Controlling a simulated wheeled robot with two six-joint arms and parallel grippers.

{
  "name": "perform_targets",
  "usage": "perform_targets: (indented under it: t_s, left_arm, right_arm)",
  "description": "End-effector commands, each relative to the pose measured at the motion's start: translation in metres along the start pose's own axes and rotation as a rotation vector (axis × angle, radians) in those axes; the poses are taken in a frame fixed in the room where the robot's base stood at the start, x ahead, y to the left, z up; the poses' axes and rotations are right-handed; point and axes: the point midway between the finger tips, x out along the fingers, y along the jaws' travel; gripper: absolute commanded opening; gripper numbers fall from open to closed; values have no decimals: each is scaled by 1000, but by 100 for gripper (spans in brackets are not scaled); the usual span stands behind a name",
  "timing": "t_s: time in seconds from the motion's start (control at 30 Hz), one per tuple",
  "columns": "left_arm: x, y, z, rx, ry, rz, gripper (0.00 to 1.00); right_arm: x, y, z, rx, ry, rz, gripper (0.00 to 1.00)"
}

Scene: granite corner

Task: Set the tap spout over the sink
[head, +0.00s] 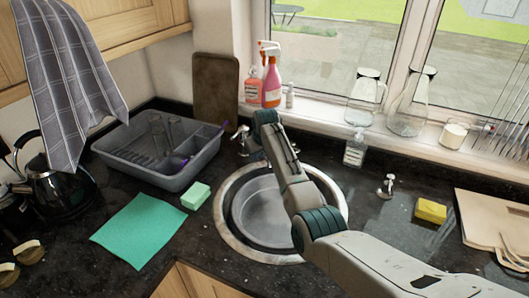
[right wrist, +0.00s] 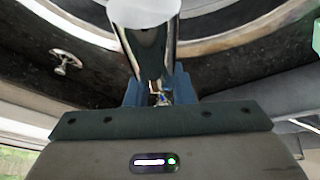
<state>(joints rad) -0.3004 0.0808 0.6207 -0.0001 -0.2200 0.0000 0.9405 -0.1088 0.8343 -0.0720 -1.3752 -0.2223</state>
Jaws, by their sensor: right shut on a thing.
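The round steel sink (head: 262,212) is set in the dark granite worktop in the head view. My right arm reaches across its right side, and my right gripper (head: 265,118) is at the back of the sink. In the right wrist view the shiny chrome tap spout (right wrist: 147,38) stands between the fingers of this gripper (right wrist: 157,92), which is shut on it. The sink rim (right wrist: 215,42) curves behind the spout there. In the head view the spout is hidden by my arm, so its angle over the bowl cannot be told. My left gripper is not in view.
Chrome tap handles stand left (head: 240,138) and right (head: 387,186) of my arm. A grey dish rack (head: 160,178), green sponge (head: 196,196) and green cloth (head: 140,230) lie left. A soap bottle (head: 354,150) stands behind; a yellow sponge (head: 430,210) and boards (head: 490,220) lie right.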

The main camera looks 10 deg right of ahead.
Motion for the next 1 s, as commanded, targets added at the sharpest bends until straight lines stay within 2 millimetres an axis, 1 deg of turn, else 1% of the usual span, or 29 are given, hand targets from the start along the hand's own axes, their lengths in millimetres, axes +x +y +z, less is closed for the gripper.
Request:
perform_targets:
  t_s: [0.3,0.33,0.43,0.77,0.87,1.0]
  left_arm:
    - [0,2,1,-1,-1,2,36]
    - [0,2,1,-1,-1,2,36]
    - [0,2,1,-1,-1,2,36]
    - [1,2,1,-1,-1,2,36]
    - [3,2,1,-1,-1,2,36]
    - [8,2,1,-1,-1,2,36]
  right_arm:
    - [-1,0,-2,1,5,1,0]
    - [-2,0,-2,1,5,1,24]
    - [-1,0,-2,1,4,1,43]
    - [-2,0,-1,1,2,1,43]
    - [-8,0,-1,1,3,1,43]
    - [-26,0,0,1,6,1,43]
